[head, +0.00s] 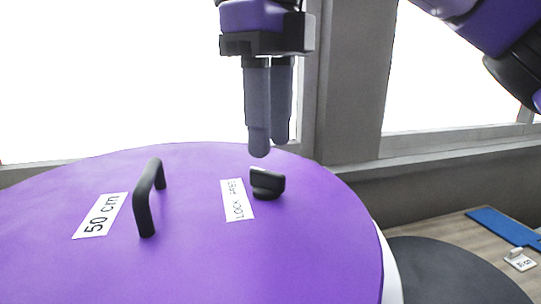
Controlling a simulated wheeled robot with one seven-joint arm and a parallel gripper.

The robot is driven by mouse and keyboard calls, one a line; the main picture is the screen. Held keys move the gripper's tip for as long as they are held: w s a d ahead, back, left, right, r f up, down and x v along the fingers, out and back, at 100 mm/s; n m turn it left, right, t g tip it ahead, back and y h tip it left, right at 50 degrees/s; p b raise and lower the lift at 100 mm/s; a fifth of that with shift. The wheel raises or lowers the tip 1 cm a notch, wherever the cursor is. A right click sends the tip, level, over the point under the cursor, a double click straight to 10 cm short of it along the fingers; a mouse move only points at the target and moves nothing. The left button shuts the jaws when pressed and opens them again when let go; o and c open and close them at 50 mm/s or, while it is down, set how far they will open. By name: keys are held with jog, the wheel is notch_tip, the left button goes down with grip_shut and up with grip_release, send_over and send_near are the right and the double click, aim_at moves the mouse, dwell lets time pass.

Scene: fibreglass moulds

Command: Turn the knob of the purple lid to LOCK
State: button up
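The purple lid (190,262) is a large round disc that fills the lower left of the head view. Its black knob (268,184) sits near the far right part of the lid, with a pale mark on its top. A white label (237,200) beside the knob, on its left, reads LOCK at the near end; the far word is too small to read surely. My gripper (270,147) points down above the knob, apart from it. Its two grey fingers look spaced in depth, with nothing between them.
A dark round surface (450,272) and a wooden top with a blue item (503,226) lie at the right. Windows stand behind.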

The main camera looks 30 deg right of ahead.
aim_at(270, 172)
jog(key=shift+f+p, duration=0.35)
jog(key=shift+f, duration=1.9)
grip_shut()
